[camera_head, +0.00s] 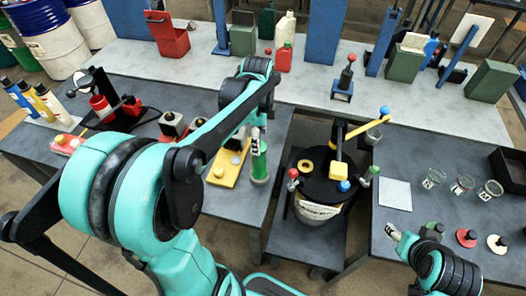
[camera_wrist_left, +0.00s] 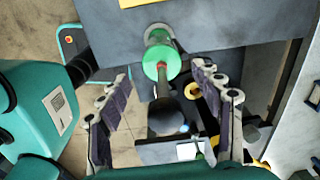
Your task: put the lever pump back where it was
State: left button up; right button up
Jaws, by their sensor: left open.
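A green upright cylinder (camera_head: 259,165) with a clear base stands at the front edge of the left table. It also shows in the left wrist view (camera_wrist_left: 155,62), ahead of my fingers. I cannot tell for sure whether it is the lever pump.
A yellow tray (camera_head: 221,176) lies left of the green cylinder. Bottles (camera_head: 35,100) and a red device (camera_head: 118,112) stand farther left. Several clear cups (camera_head: 461,185) and a white sheet (camera_head: 395,194) are on the right table. The drum stands in the gap between the tables.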

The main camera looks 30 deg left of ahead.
pick_arm(q)
jog(key=s+d+r+n+t, duration=0.1)
jog(key=s+d+n+t, duration=0.6)
jog(key=s+d+n, duration=0.3)
jog(key=s+n, duration=0.1)
jog(key=n, duration=0.3)
jog(key=shift+r+n, duration=0.15)
jog(key=shift+n, duration=0.25)
jog(key=shift+w+d, duration=0.1)
notch_tip(320, 180, down, 8)
jog(key=b, duration=0.7)
jog(key=shift+r+b, duration=0.15)
jog(key=shift+b, duration=0.2)
